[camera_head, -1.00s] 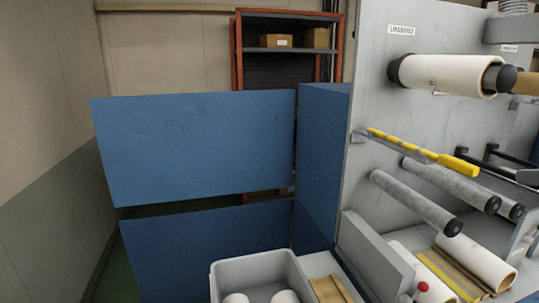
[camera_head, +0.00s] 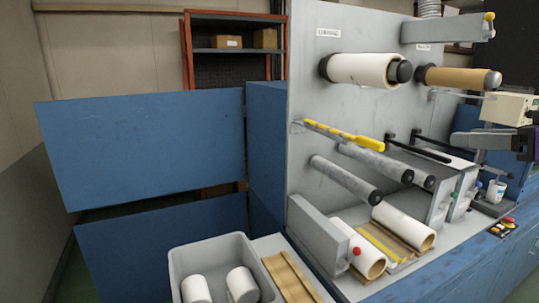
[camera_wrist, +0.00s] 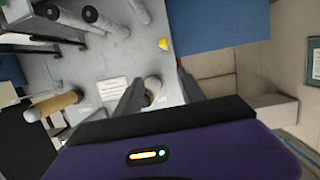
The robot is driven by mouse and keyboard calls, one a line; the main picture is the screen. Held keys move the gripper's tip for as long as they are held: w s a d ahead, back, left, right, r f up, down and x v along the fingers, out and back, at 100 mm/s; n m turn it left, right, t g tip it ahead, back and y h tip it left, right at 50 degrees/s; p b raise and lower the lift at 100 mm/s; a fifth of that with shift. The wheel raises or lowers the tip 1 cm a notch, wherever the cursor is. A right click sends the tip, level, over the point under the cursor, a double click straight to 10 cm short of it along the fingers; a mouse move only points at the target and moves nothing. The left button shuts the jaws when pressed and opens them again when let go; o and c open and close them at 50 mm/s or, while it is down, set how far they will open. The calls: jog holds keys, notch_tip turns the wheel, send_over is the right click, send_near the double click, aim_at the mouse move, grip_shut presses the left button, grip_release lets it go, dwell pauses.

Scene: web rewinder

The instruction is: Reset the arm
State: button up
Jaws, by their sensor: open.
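My gripper (camera_wrist: 158,88) shows in the wrist view with its two grey fingers spread apart and nothing held between them. The fingers reach past the dark purple body at the bottom of that view. In the head view a grey and purple part at the right edge looks like my gripper (camera_head: 490,141). It is raised beside the machine and partly cut off by the frame. The rest of my arm is out of view there.
The rewinder's grey panel (camera_head: 305,150) carries a white roll (camera_head: 360,69), a brown roll (camera_head: 455,77) and bare rollers (camera_head: 345,179). A grey bin (camera_head: 205,247) with white rolls stands in front. Blue panels (camera_head: 150,145) stand at left.

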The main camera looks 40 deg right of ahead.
jog(key=d+r+m+t+h, duration=0.3)
jog(key=d+r+t+h, duration=0.1)
jog(key=r+h, duration=0.1)
jog(key=w+a+f+m+g+h, duration=0.1)
jog(key=w+a+f+m+h, duration=0.1)
jog(key=a+f, duration=0.5)
jog(key=w+a+f+m+h, duration=0.1)
jog(key=w+a+f+m, duration=0.1)
jog(key=f, duration=0.8)
jog(key=w+a+f+m+g+h, duration=0.1)
jog(key=w+a+f+h, duration=0.1)
jog(key=a+f, duration=0.5)
jog(key=s+a+f+n+t+y, duration=0.1)
jog(key=s+a+f+n+y, duration=0.15)
jog(key=a+f, duration=0.4)
jog(key=s+a+f+n+y, duration=0.2)
jog(key=a+f+y, duration=0.1)
jog(key=a+f, duration=0.3)
jog(key=s+a+f+n+g+y, duration=0.1)
jog(key=s+a+f+n+y, duration=0.2)
jog(key=s+a, duration=0.3)
jog(key=s+a+f+n+g+y+b, duration=0.1)
jog(key=s+a+f+n+y, duration=0.2)
jog(key=s+a+f+y, duration=0.2)
jog(key=s+a, duration=0.1)
jog(key=a, duration=0.1)
jog(key=shift+a+f+g, duration=0.35)
jog(key=shift+a+g, duration=0.05)
jog(key=shift+n+y, duration=0.25)
